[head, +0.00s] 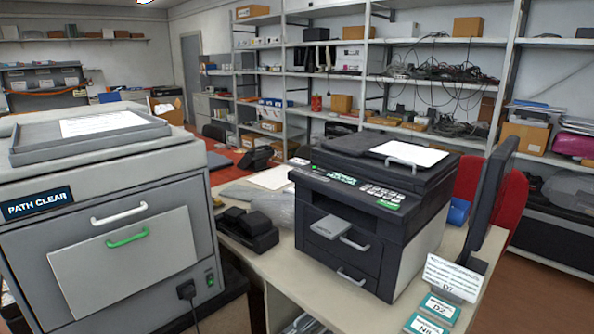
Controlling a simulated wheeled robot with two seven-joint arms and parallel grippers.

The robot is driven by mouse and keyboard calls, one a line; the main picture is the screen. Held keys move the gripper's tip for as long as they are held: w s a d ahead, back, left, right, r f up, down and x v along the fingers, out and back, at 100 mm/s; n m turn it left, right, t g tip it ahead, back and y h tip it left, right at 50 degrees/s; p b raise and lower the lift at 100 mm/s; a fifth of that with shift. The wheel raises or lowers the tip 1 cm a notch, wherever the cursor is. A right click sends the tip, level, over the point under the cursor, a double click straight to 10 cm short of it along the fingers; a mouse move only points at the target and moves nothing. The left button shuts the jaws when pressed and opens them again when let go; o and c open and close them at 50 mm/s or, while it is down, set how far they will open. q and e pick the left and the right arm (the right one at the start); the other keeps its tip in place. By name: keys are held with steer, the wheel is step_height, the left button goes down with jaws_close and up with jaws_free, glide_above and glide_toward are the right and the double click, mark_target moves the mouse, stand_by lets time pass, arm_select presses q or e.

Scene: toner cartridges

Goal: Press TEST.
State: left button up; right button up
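A dark printer (350,215) stands on the desk in the middle. Its front panel has a small green-lettered display (341,178), a block of pale keys (381,191) and a green-and-white label or key (388,204). The lettering is too small to read, so I cannot tell which one is TEST. A grey piece (331,229) sticks out of the printer's front, above a lower drawer handle (351,277). A sheet of paper (409,154) lies on its lid. Neither of my grippers is in view.
A black desk device (250,229) sits between the machines. A monitor (487,200) and small cards (438,307) stand right of the printer. Loaded shelves (420,90) line the back.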

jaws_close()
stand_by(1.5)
